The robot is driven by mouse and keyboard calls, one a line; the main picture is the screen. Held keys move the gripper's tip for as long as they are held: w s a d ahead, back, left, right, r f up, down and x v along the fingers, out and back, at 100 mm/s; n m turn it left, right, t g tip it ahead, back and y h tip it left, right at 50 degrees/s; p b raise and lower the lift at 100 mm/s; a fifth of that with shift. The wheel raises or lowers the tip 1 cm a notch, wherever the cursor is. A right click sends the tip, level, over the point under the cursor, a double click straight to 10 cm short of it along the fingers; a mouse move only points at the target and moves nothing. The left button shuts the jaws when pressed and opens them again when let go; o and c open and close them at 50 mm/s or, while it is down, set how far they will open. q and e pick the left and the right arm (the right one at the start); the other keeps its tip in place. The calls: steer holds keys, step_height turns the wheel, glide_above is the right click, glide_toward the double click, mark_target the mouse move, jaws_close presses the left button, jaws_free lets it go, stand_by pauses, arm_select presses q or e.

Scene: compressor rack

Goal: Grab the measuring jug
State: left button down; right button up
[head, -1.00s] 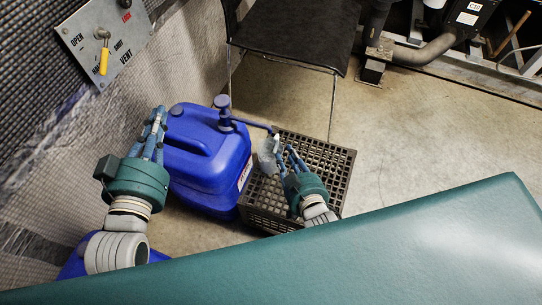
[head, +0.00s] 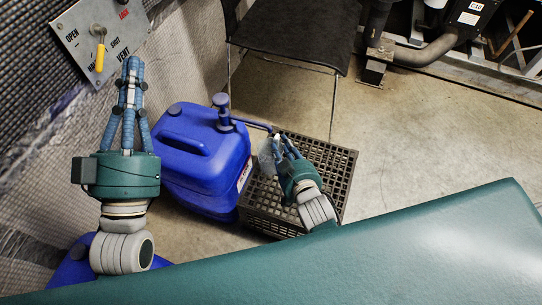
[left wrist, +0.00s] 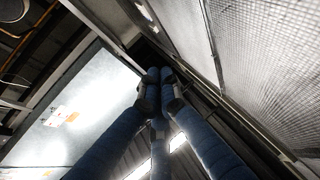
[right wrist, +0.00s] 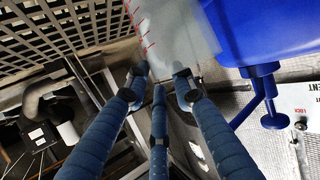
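The measuring jug (head: 265,157) is a clear, translucent vessel beside the blue canister, over the dark grid crate, partly hidden by my right gripper in the head view. In the right wrist view the jug (right wrist: 178,32) shows red graduation marks and lies just beyond the fingertips. My right gripper (head: 281,143) is at the jug's side with its fingers (right wrist: 162,76) apart. I cannot tell whether they touch it. My left gripper (head: 132,66) is raised by the valve panel, away from the jug. Its fingertips (left wrist: 160,76) are together with nothing between them.
The blue canister (head: 200,160) with a pump spout stands left of the jug. The grid crate (head: 330,165) is under it. A black chair (head: 290,38) stands behind. A panel (head: 85,35) with a yellow-handled valve is at upper left. A green surface (head: 330,255) fills the front. Floor is clear at right.

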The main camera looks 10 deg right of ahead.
jaws_close()
arm_select(q)
steer(key=shift+w+f, duration=0.1)
steer(key=shift+f, duration=0.05)
arm_select(e)
steer(key=shift+r, duration=0.15)
